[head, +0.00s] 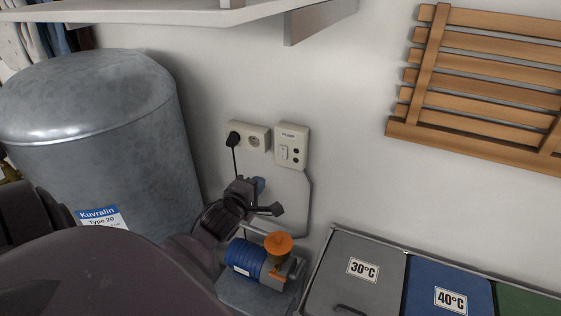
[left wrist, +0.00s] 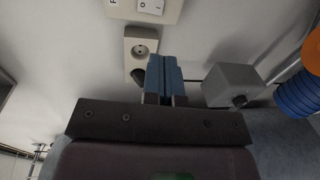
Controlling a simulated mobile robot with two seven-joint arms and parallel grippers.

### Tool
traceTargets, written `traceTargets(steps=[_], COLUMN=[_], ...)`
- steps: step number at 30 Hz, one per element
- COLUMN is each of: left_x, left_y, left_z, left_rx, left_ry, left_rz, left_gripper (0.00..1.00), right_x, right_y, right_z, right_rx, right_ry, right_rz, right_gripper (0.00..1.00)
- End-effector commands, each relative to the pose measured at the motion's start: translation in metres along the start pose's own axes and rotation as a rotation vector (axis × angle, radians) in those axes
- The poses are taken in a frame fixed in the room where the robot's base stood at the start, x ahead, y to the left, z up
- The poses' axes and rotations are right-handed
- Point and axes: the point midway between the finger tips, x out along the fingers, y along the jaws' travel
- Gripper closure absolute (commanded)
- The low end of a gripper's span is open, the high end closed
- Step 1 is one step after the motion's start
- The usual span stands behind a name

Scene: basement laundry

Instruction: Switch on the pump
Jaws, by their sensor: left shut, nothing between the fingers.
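The pump (head: 245,258) has a ribbed blue body and an orange cap and sits low by the wall. A cream switch box (head: 291,147) labelled for the pump is on the wall above it, with a white rocker switch (head: 284,153). The switch box (left wrist: 148,10) is cut off at the top of the left wrist view; which way the rocker is tipped I cannot tell. My left gripper (head: 259,184) is below the wall plates, apart from the switch. Its blue fingers (left wrist: 164,75) are shut and empty. My right gripper is not in view.
A double socket (head: 248,136) with a black plug is left of the switch box. A large grey tank (head: 97,140) stands at left. Grey (head: 352,285), blue (head: 447,290) and green bins are at lower right. A wooden slatted rack (head: 480,75) and a shelf (head: 170,12) are above.

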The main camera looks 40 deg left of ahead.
Motion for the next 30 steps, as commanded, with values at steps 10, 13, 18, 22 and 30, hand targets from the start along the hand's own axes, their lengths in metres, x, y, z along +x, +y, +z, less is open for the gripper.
traceTargets(steps=[10,13,18,22,30], left_x=[0.004,0.014,0.042,0.065,0.11], left_y=[0.0,0.0,0.001,0.001,0.001], left_z=[0.0,0.0,0.0,0.0,0.0], left_rx=[0.002,0.003,0.004,0.005,0.006], left_ry=[0.0,-0.001,-0.001,-0.001,-0.001], left_rz=[0.0,0.001,0.001,0.0,0.001], left_gripper=[1.0,1.0,1.0,1.0,1.0], right_x=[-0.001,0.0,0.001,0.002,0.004], right_y=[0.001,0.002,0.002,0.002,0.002], right_z=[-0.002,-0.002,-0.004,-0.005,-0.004], right_rx=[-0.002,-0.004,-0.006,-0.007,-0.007], right_ry=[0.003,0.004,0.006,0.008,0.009], right_rz=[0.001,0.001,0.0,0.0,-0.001], right_gripper=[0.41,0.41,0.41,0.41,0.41])
